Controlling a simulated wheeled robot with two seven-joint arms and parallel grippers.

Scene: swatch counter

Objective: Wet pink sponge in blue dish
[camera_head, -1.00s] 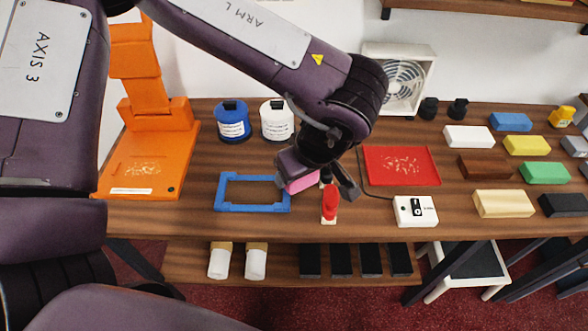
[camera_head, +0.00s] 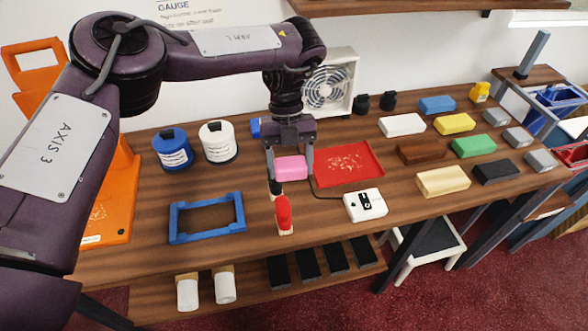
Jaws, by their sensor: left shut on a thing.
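My left gripper (camera_head: 290,172) is shut on the pink sponge (camera_head: 291,165), with one finger at each end of it. The sponge is between the red tray and the blue frame, behind a small red-topped tool; I cannot tell exactly how high it is over the counter. A small blue thing (camera_head: 255,127) shows just behind the left gripper, mostly hidden; I cannot tell whether it is the blue dish. My right gripper is not in view.
A blue open frame (camera_head: 178,222), red tray (camera_head: 375,167), red-topped tool (camera_head: 284,213) and white switch box (camera_head: 365,204) lie around the gripper. Blue (camera_head: 173,149) and white jars (camera_head: 217,142) and a fan (camera_head: 328,84) stand behind. Several coloured blocks fill the right side.

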